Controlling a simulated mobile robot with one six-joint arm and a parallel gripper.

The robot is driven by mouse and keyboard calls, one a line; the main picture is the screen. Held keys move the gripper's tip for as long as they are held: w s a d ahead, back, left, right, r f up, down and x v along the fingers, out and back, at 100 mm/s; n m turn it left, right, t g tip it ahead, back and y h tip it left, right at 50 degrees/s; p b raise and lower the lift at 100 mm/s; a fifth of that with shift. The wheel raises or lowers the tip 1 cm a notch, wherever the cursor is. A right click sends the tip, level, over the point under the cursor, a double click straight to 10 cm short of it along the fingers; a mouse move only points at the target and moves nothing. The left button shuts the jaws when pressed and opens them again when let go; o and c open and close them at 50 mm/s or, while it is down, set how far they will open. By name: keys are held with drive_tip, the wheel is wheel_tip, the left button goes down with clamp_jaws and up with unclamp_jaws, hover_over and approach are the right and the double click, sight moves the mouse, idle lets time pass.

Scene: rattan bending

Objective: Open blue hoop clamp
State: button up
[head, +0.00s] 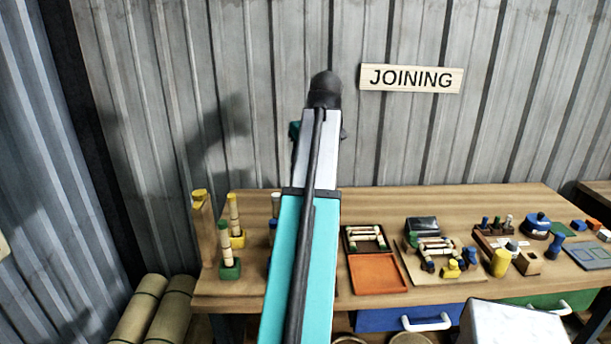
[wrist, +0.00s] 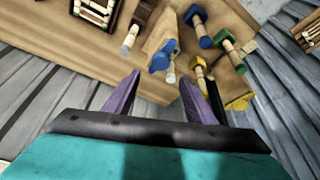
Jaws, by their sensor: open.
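In the wrist view, a wooden post with a blue top (wrist: 161,56) stands near the table edge. It looks like the blue hoop clamp, though I cannot be sure, and whether it is open or shut does not show clearly. My gripper (wrist: 160,78) is open, its purple fingers apart. The blue top appears between and just beyond the fingertips, with no contact visible. In the head view my arm hides this post and my gripper.
On the wooden table (head: 390,201), a yellow-topped post (head: 200,220) and green and yellow pegged stands are at left. Blue, green and yellow-ended pieces (wrist: 198,24) crowd beside the blue top. An orange tray (head: 378,274) lies right of my arm. Rolled bundles (head: 140,308) stand at lower left.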

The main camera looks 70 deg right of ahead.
drive_tip(key=shift+b+v, duration=0.3)
drive_tip(key=shift+v, duration=1.55)
wheel_tip(320, 180, up, 10)
drive_tip(key=p, duration=1)
